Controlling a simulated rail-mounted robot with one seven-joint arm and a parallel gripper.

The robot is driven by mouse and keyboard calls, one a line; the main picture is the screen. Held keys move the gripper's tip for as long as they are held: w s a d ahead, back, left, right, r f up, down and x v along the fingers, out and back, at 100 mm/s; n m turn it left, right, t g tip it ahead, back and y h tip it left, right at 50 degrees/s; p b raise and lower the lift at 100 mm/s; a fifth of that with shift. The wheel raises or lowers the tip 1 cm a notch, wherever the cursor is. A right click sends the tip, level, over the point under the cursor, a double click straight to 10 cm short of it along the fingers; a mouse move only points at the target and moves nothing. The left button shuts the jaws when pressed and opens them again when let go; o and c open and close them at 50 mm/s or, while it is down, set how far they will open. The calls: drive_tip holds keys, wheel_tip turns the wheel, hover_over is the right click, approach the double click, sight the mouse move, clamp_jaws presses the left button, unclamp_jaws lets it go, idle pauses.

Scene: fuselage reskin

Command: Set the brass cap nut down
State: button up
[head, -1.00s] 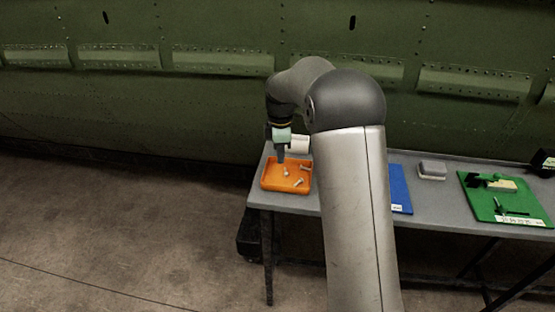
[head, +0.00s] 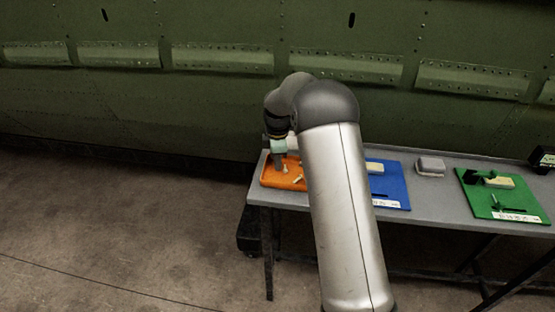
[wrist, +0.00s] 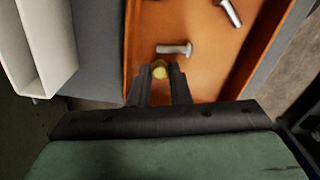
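The brass cap nut (wrist: 159,69) shows in the wrist view as a small round yellow piece between the tips of my gripper (wrist: 160,76). The two fingers are close together, with the nut at their ends. The orange tray (wrist: 208,58) lies beneath them. In the head view my gripper (head: 280,168) points down over the orange tray (head: 268,184), near its back edge. The nut cannot be made out there. I cannot tell whether the nut touches the tray floor.
A silver bolt (wrist: 174,49) lies in the tray just beyond the fingertips, and another (wrist: 230,12) lies further off. A pale open bin (wrist: 38,50) stands beside the tray. A blue mat (head: 390,186), grey box (head: 430,166) and green mat (head: 492,208) lie rightward.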

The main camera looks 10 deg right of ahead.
drive_tip(key=shift+o, duration=0.7)
drive_tip(key=shift+r, duration=0.1)
drive_tip(key=shift+r, duration=0.25)
wheel_tip(320, 180, up, 11)
drive_tip(key=s+r+m, duration=0.4)
drive_tip(key=s, duration=0.5)
drive_tip(key=s+f+m, duration=0.1)
drive_tip(key=s+m, duration=0.3)
drive_tip(key=s, duration=0.6)
drive_tip(key=s+f+m, duration=0.2)
drive_tip(key=s+m, duration=0.2)
drive_tip(key=s, duration=0.6)
drive_tip(key=s+a+f+m, duration=0.1)
drive_tip(key=s+m, duration=0.3)
drive_tip(key=s, duration=0.6)
drive_tip(key=shift+f+b, duration=0.35)
drive_tip(key=shift+f, duration=0.3)
